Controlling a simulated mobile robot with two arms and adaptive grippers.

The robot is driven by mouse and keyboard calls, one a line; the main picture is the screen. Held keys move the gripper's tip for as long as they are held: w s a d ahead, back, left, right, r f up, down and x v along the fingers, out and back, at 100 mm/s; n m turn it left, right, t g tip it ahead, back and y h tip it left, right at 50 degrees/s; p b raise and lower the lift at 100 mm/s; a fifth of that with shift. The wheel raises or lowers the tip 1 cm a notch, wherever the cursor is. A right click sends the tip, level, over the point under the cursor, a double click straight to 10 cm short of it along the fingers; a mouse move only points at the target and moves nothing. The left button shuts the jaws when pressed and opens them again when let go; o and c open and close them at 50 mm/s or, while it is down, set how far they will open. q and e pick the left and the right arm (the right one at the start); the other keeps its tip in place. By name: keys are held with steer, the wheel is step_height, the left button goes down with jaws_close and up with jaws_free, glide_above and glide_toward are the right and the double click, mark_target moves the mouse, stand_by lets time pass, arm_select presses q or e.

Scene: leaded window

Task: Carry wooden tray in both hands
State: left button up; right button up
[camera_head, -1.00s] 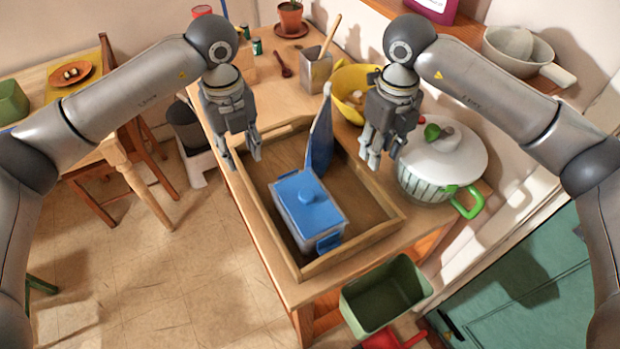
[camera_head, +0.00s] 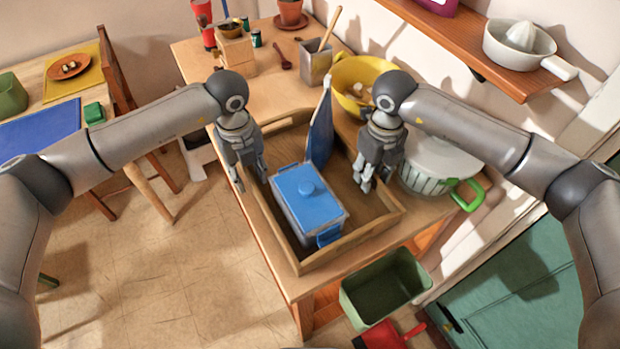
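The wooden tray (camera_head: 361,238) lies on the wooden table, holding a blue-lidded container (camera_head: 309,201) and an upright blue pointed item (camera_head: 320,133). My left gripper (camera_head: 251,186) is at the tray's left wall, its fingers apart, one appearing on the outer side and one on the inner side. I cannot tell whether they touch the wall. My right gripper (camera_head: 361,186) points down near the tray's right wall, its fingers slightly apart with nothing seen between them. It hides part of that wall.
A white pot (camera_head: 432,173) with green handles stands close to the tray's right side, beside my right gripper. A yellow bowl (camera_head: 352,76) and a utensil holder (camera_head: 317,66) stand behind. A green bin (camera_head: 383,291) is below the table's front edge.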

arm_select(q)
steer(key=shift+f, duration=0.2)
arm_select(e)
steer(key=shift+f, duration=0.2)
arm_select(q)
jaws_close()
arm_select(e)
jaws_close()
arm_select(q)
steer(key=shift+r, duration=0.1)
arm_select(e)
steer(key=shift+r, duration=0.1)
